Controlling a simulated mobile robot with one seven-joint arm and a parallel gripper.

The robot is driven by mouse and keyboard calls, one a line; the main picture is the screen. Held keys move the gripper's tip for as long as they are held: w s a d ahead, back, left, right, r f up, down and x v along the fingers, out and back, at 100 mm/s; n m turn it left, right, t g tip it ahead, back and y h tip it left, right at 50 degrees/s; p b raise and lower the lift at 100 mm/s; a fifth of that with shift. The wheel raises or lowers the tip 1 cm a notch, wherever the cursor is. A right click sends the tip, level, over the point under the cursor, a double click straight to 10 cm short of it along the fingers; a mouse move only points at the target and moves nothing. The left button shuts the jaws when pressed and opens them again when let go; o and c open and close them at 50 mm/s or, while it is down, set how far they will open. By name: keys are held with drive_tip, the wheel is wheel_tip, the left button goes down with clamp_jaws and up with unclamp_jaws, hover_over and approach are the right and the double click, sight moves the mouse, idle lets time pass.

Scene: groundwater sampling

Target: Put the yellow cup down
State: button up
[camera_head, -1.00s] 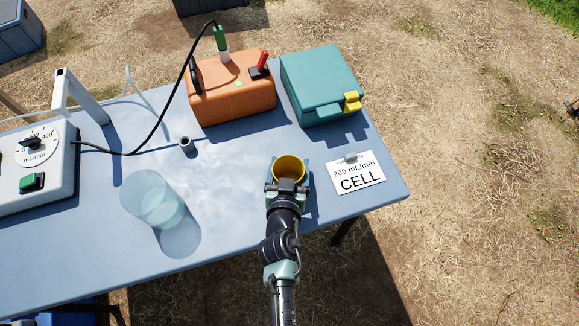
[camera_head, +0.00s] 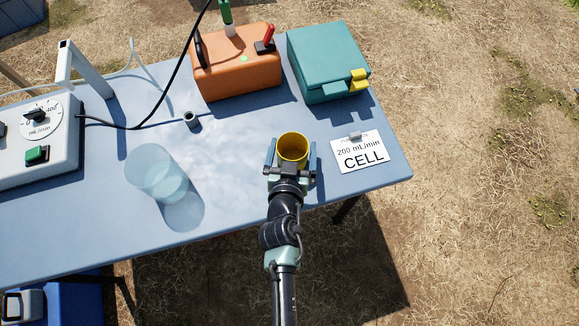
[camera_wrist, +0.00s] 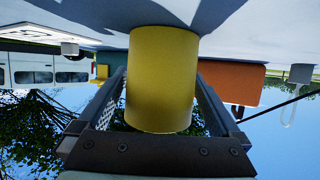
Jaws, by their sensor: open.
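The yellow cup (camera_head: 292,148) stands upright on the blue table (camera_head: 240,215), near its front edge toward the right. My gripper (camera_head: 290,157) is open, with one finger on each side of the cup. In the wrist view, which is upside down, the cup (camera_wrist: 162,80) sits between the two spread fingers (camera_wrist: 160,105), and its base meets the table top. A gap shows between the cup and each finger at the near end; whether the far tips touch it I cannot tell.
A white card reading "200 mL/min CELL" (camera_head: 360,152) lies right of the cup. Behind are a teal case (camera_head: 325,60) and an orange box (camera_head: 237,75). A clear beaker (camera_head: 155,172) stands left.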

drive_tip(key=v, duration=1)
drive_tip(key=w+d+r+m+t, duration=0.1)
drive_tip(key=w+r+t, duration=0.2)
drive_tip(key=w+r, duration=0.85)
drive_tip(key=w+d+r+t, duration=0.1)
drive_tip(key=w+r+t, duration=0.15)
drive_tip(key=r, duration=1.85)
drive_tip(key=s+r+t, duration=0.2)
drive_tip(key=s+r, duration=0.2)
drive_tip(key=r, duration=0.6)
drive_tip(key=s+r+n+t, duration=0.1)
drive_tip(key=s+r+t, duration=0.2)
drive_tip(key=r, duration=0.8)
drive_tip(key=s+r+n+t+y, duration=0.1)
drive_tip(key=s+r+t, duration=0.2)
drive_tip(key=r, duration=0.8)
drive_tip(key=shift+s+a, duration=0.45)
drive_tip(key=shift+s, duration=0.65)
drive_tip(key=shift+t, duration=0.25)
